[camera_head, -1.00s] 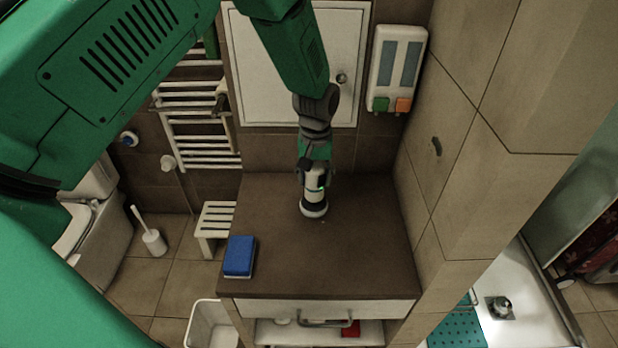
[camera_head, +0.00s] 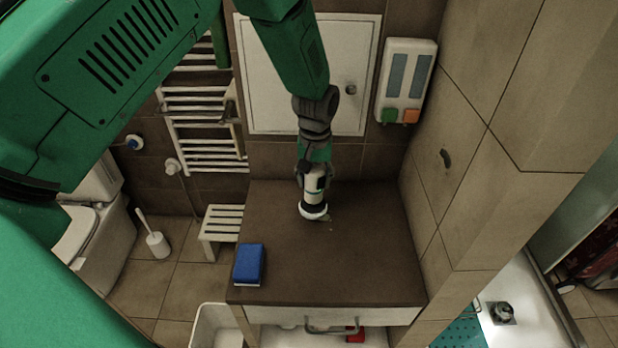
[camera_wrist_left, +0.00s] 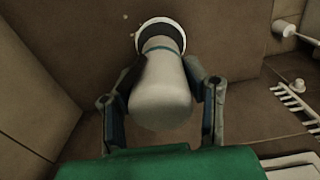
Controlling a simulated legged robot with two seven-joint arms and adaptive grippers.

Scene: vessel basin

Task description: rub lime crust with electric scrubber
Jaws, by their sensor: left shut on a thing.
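The electric scrubber (camera_head: 313,200) is a white and black cylinder with a white round head at its lower end. It stands nearly upright, head down on or just above the brown countertop (camera_head: 360,260). My left gripper (camera_head: 314,178) is shut on it from above. In the left wrist view the scrubber (camera_wrist_left: 162,88) sits between the two fingers of my left gripper (camera_wrist_left: 162,95). Small pale specks of lime crust (camera_head: 329,218) show beside the head, and specks also show in the left wrist view (camera_wrist_left: 127,16). Any crust under the head is hidden. My right gripper is not in view.
A blue sponge (camera_head: 249,264) lies at the counter's front left. A tiled wall (camera_head: 440,190) bounds the right, with a dispenser (camera_head: 406,82) at the back. A white stool (camera_head: 221,228) and a bin (camera_head: 214,326) stand left. The counter's front right is clear.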

